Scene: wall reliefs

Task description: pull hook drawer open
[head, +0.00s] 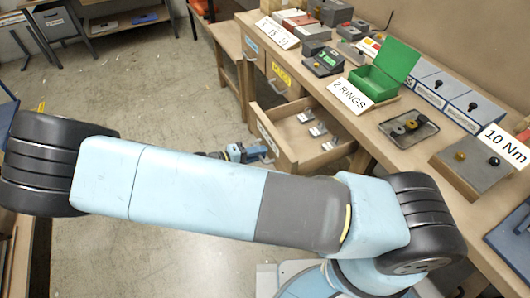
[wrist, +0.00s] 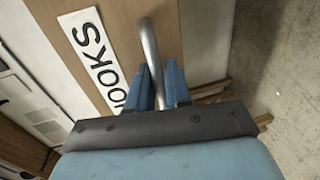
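The hook drawer (head: 318,152) stands pulled out from under the workbench in the head view, with several small pale metal pieces inside. Its wooden front carries a white label, which reads HOOKS in the wrist view (wrist: 90,60). A curved metal bar handle (wrist: 149,45) stands out from the front. My gripper (wrist: 160,90) has its two blue fingers close on either side of the handle and appears shut on it. In the head view my gripper (head: 262,153) is low at the drawer front, partly hidden behind my arm.
Another drawer front (head: 284,78) with a yellow label sits farther along the bench. The benchtop above holds an open green box (head: 385,72), a 2 RINGS sign (head: 350,95), a dark tray (head: 408,128) and grey boxes. The floor (head: 150,95) left of the drawer is clear.

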